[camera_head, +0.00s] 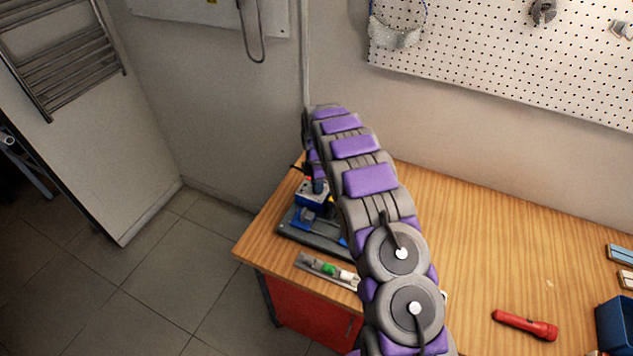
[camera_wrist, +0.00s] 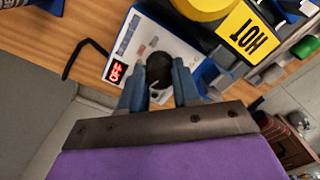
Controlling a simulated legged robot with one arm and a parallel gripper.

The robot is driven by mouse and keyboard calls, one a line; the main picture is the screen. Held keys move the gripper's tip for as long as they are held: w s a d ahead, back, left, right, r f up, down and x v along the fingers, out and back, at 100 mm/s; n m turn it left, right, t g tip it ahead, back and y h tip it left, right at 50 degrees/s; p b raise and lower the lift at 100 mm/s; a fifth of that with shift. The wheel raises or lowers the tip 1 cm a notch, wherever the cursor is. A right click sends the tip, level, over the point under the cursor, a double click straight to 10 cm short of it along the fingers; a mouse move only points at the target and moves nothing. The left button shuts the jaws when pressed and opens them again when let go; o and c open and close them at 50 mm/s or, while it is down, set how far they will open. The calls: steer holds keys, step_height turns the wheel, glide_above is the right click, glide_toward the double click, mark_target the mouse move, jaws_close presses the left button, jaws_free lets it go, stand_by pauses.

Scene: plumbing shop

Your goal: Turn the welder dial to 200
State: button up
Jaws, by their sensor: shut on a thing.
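The welder (camera_wrist: 186,52) has a white front panel with blue edges in the wrist view. A red lit display (camera_wrist: 118,70) on it reads OFF. The black round dial (camera_wrist: 160,65) sits beside the display. My gripper (camera_wrist: 159,84) is shut on the dial, with one blue finger on each side of it. The dial's lower part is partly covered by the fingers, and I cannot read its setting. In the head view the small blue and white welder (camera_head: 312,198) stands near the left end of the wooden bench (camera_head: 480,230), partly hidden by my purple and grey arm.
A yellow HOT sign (camera_wrist: 245,33) is close to the welder panel. A dark tray (camera_head: 300,234) and a strip with a green part (camera_head: 328,268) lie in front. A red flashlight (camera_head: 525,325) and a blue bin (camera_head: 615,325) are at right. The bench middle is clear.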

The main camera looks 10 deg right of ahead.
steer(key=shift+w+r+n, duration=0.15)
steer(key=shift+n, duration=0.15)
stand_by(0.4)
steer(key=o, duration=1)
steer(key=shift+r+p, duration=0.3)
steer(key=shift+r, duration=8.25)
